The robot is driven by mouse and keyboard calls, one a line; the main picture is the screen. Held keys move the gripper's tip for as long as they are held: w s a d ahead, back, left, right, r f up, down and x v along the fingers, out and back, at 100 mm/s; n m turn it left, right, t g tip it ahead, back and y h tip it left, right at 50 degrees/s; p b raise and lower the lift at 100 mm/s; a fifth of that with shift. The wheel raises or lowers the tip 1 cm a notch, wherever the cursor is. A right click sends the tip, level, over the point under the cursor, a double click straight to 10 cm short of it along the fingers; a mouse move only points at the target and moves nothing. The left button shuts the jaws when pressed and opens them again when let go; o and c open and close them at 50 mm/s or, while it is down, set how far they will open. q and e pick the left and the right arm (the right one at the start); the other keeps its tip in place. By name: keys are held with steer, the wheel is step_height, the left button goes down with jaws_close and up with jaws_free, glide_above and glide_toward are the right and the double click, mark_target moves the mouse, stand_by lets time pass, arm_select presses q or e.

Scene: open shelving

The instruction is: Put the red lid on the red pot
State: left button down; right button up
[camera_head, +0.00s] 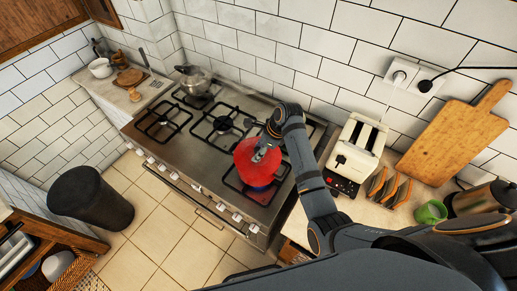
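The red lid (247,152) and the red pot show as one red round shape on the front right burner of the stove. The lid is on top or just above, and I cannot tell whether a gap lies between them. The pot's lower side (259,179) shows below it. My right arm reaches in from the lower right, and its gripper (262,153) points down at the middle of the lid, by its knob. The fingers are small and overlap the lid, so their opening and grip are unclear. My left gripper is not in view.
The stove (185,150) has free burners to the left and a metal kettle (195,80) at the back left. A toaster (357,148), a toast rack (388,188), a green cup (431,212) and a cutting board (455,135) stand right. A dark bin (90,200) stands on the floor.

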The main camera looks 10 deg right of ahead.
mark_target(265, 156)
steer(key=shift+d, duration=0.1)
steer(key=shift+w+d+r, duration=0.1)
steer(key=shift+r, duration=0.05)
steer(key=b+v, duration=0.2)
steer(key=v, duration=0.3)
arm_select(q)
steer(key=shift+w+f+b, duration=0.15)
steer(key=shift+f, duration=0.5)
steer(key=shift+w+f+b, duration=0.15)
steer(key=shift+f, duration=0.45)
arm_select(e)
steer(key=v, duration=0.6)
steer(key=shift+r, duration=0.35)
steer(key=shift+s+d+f, duration=0.1)
steer(key=shift+s, duration=0.1)
